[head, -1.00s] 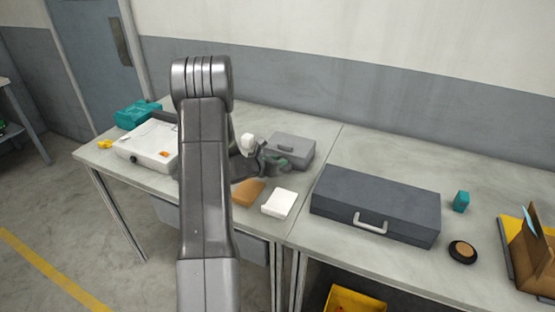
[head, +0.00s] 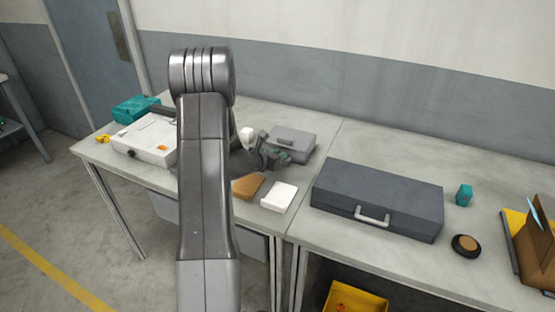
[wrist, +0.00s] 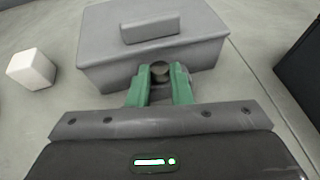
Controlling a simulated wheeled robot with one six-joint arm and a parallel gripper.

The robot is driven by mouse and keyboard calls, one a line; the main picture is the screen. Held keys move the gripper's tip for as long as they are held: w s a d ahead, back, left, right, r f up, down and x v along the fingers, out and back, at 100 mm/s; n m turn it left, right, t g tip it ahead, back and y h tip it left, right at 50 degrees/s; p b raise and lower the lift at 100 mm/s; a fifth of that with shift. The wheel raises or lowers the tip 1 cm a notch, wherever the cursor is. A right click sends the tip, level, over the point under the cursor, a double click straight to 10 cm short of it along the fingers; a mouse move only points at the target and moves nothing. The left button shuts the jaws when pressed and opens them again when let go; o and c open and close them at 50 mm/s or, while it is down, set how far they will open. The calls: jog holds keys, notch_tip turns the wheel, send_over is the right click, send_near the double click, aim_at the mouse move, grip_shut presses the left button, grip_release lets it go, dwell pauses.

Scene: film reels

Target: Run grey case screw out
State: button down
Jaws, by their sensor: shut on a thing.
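The small grey case (head: 291,144) stands on the left workbench. In the wrist view the grey case (wrist: 185,25) has a raised block on its lid. A dark round screw (wrist: 160,71) sits at its near side. My gripper (head: 278,155) is at the case's near side. In the wrist view the green fingers of my gripper (wrist: 160,86) are shut on the screw, one on each side of it. The fingers hide part of the screw, and I cannot tell how far it stands out of the case.
A white block (head: 247,134) stands left of the case, also seen in the wrist view (wrist: 31,69). A brown pad (head: 248,187) and a white box (head: 279,197) lie in front. A large dark case (head: 376,202) stands to the right.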

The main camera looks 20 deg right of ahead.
jog(key=shift+s+d+f+n+t+y+b, duration=0.2)
jog(key=shift+n+t+y+b, duration=0.5)
jog(key=shift+b, duration=2.05)
jog(key=shift+s+d+f+n+t+y+b, duration=0.15)
jog(key=shift+n+t+y+b, duration=0.5)
jog(key=shift+b, duration=2.05)
jog(key=n+t+b, duration=0.1)
jog(key=n+b, duration=0.1)
jog(key=b, duration=0.2)
jog(key=shift+r+t+y, duration=0.15)
jog(key=shift+t+y, duration=0.2)
jog(key=shift+s+b, duration=0.1)
jog(key=shift+b, duration=0.5)
jog(key=shift+r+n+t+y+b, duration=0.3)
jog(key=shift+n+y+b, duration=0.2)
jog(key=shift+b, duration=0.2)
jog(key=c, duration=1.6)
grip_release()
